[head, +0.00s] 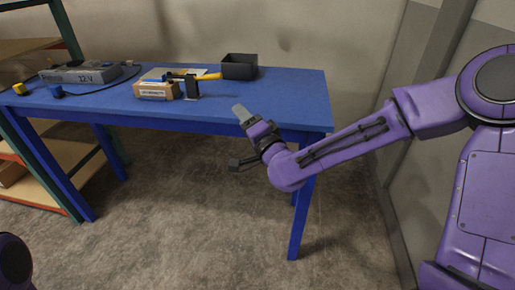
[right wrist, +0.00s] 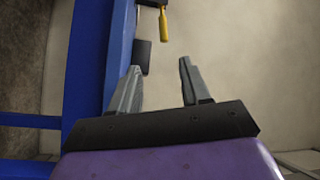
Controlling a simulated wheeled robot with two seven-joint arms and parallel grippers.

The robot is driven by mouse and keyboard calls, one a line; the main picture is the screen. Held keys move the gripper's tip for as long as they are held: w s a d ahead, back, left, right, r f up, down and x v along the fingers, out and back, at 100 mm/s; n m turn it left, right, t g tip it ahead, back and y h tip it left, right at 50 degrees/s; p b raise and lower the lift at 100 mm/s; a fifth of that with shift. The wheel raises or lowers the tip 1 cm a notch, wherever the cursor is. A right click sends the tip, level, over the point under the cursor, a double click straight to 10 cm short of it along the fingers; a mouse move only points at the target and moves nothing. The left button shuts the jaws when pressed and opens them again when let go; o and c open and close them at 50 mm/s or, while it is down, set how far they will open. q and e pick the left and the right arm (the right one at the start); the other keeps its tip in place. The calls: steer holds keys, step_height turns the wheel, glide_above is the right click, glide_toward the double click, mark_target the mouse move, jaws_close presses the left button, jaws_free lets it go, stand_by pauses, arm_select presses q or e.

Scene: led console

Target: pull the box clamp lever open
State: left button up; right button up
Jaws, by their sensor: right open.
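A tan box (head: 157,90) with a printed label sits on the blue table. A yellow handle (head: 208,76) with a dark end lies across its top, pointing right; I take it for the clamp lever. A dark upright plate (head: 192,86) stands at the box's right side. My right gripper (head: 243,116) is near the table's front right, apart from the box and lever. In the right wrist view its fingers (right wrist: 160,63) are spread with nothing between them. The yellow handle (right wrist: 164,24) shows beyond the fingertips, near a dark block (right wrist: 142,56). My left gripper is out of view.
The blue table (head: 290,98) has free room at its right end. A black open bin (head: 239,68) stands behind the box. A grey 12 V unit (head: 82,74) with cables lies at the left, near yellow and blue small parts. Shelving (head: 35,165) stands left.

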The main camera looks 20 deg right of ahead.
steer(key=shift+g+h, duration=0.4)
steer(key=f, duration=0.4)
steer(key=shift+s+d+f+b, duration=0.2)
steer(key=shift+s+f+b, duration=0.05)
steer(key=shift+s+b, duration=0.1)
steer(key=shift+w, duration=0.1)
